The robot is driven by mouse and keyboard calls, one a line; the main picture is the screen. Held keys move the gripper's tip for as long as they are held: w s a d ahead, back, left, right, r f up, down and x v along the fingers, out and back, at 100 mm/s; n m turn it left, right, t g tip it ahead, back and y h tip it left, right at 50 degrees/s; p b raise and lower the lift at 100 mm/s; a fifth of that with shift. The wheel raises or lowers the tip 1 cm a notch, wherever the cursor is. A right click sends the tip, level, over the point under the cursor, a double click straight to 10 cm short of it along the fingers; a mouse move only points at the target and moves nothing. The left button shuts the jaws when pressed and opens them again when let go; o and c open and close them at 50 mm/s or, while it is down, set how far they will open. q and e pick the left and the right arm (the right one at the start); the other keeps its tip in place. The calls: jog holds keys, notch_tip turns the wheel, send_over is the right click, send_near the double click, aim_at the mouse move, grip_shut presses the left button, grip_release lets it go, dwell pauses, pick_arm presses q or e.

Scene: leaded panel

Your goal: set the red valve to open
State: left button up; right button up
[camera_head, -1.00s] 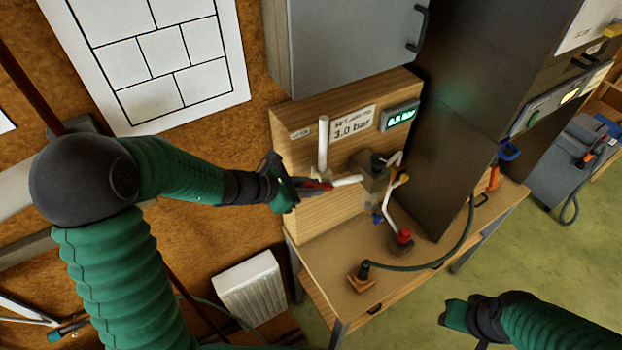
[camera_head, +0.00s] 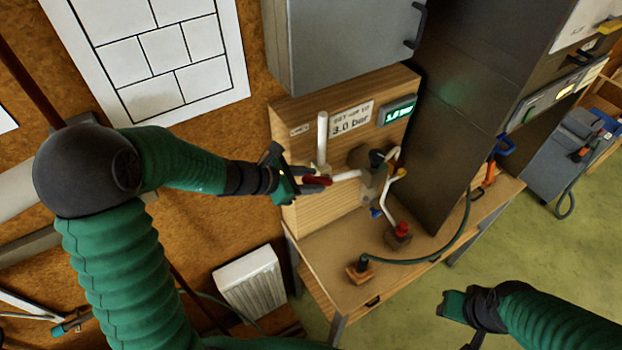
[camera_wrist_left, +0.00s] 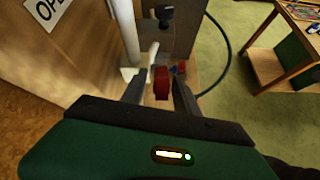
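The red valve handle (camera_head: 319,180) shows at the left end of a short white pipe, in front of the wooden panel (camera_head: 290,150). My left gripper (camera_head: 309,179) is at the handle, its fingers pointing right. In the left wrist view the red handle (camera_wrist_left: 161,83) stands between the two dark fingers, with a gap on each side, so the gripper looks open around it. A sign reading "OP..." (camera_wrist_left: 47,10) is partly in that view. My right gripper (camera_head: 455,305) is at the lower right, away from the bench; its fingers are unclear.
A white upright pipe (camera_head: 322,140) stands close above my left gripper. A lit green display (camera_head: 398,112) sits beside a "3.0 bar" sign (camera_head: 350,120). A red knob (camera_head: 402,229) and a hose (camera_head: 430,258) are on the bench (camera_head: 335,245). A dark cabinet (camera_head: 450,130) blocks the right.

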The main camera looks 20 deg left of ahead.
pick_arm(q)
jog(key=shift+s+a+r, duration=0.15)
jog(key=shift+a, duration=0.1)
jog(key=b+v, duration=0.3)
jog(key=v, duration=1.3)
jog(key=shift+c, duration=0.5)
